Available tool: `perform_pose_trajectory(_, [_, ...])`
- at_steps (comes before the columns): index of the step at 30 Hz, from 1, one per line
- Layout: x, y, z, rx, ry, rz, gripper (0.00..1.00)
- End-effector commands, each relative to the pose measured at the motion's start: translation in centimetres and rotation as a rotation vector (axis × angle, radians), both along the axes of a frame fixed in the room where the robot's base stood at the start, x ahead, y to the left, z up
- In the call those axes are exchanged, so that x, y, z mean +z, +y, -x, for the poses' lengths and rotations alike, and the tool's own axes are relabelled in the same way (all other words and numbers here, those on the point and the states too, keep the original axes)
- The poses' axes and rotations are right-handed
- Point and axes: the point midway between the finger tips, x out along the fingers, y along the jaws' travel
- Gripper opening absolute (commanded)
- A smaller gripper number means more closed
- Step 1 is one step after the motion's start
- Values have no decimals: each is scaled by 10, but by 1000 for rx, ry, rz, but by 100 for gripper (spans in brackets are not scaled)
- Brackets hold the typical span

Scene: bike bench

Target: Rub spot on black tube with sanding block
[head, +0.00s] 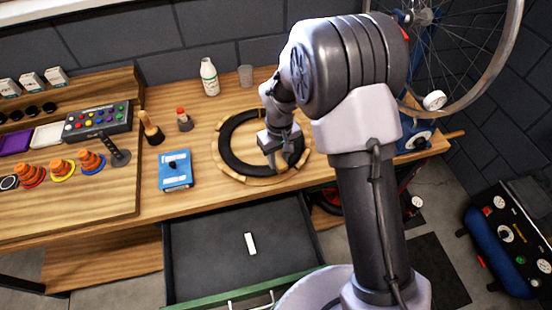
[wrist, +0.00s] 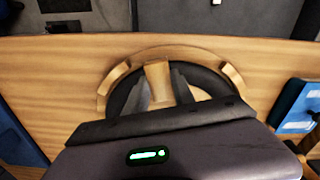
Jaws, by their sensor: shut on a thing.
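The black tube (head: 231,156) is a ring lying flat on a round wooden holder (head: 262,181) on the bench. My gripper (head: 271,163) reaches down over the near right part of the ring. In the wrist view my gripper (wrist: 165,92) has its fingers either side of a tan block (wrist: 158,75), which looks like the sanding block and lies at the black tube (wrist: 212,82). Whether the block presses on the tube cannot be told. The spot is not visible; the gripper or block may cover it.
A blue box (head: 175,170) lies left of the holder. A white bottle (head: 209,77) and a clear cup (head: 246,75) stand behind. An open drawer (head: 205,255) with a small white piece (head: 251,244) juts out below. A bike wheel (head: 505,75) hangs at right.

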Motion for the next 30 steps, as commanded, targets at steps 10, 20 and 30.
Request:
perform_pose_trajectory(10, [-2,-16,-8,1,0,1,0])
perform_pose_trajectory(20, [4,-16,-8,1,1,2,0])
perform_pose_trajectory(30, [44,-15,-8,0,-1,1,0])
